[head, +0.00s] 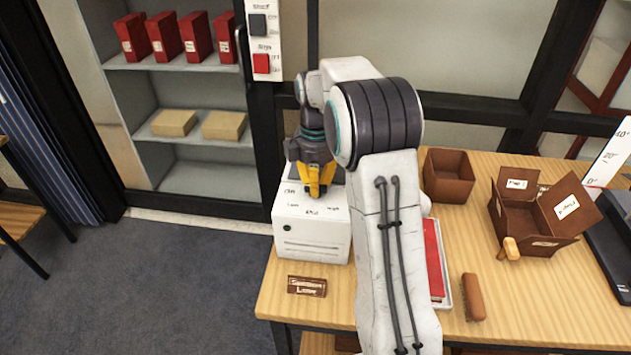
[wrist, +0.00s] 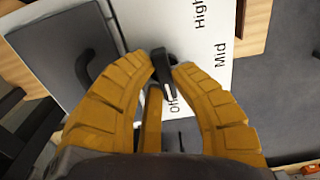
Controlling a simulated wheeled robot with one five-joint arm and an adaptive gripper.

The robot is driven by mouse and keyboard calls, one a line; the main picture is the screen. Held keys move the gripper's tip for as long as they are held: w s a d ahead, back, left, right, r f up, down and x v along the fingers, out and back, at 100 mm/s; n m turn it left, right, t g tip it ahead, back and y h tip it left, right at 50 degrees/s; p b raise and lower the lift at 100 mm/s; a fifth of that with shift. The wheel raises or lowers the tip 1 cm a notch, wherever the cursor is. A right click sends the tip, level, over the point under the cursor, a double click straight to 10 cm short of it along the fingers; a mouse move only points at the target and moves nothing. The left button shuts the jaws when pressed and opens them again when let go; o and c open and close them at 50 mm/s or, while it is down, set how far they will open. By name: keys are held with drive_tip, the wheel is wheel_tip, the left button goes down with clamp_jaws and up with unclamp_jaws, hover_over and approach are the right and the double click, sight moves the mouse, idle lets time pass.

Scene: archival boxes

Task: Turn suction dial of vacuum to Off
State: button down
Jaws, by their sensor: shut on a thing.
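The vacuum (head: 312,240) is a white box at the left end of the wooden table, with printed labels on its top. My gripper (head: 314,192) points down onto that top, its yellow fingers at the dial. In the wrist view, my gripper's fingertips (wrist: 164,68) are shut on the black suction dial (wrist: 160,62) from both sides. A pale mark on the dial's near end lies beside the word Off, which is partly covered. High and Mid read clearly to the right. The dial is hidden by the fingers in the head view.
A brown label plate (head: 307,286) lies in front of the vacuum. Shelves (head: 180,95) stand behind left.

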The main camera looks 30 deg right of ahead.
drive_tip(key=shift+f+m, duration=0.1)
drive_tip(key=shift+m, duration=0.2)
idle(0.4)
drive_tip(key=c, duration=1.1)
unclamp_jaws()
drive_tip(key=shift+o, duration=0.2)
wheel_tip(320, 180, up, 12)
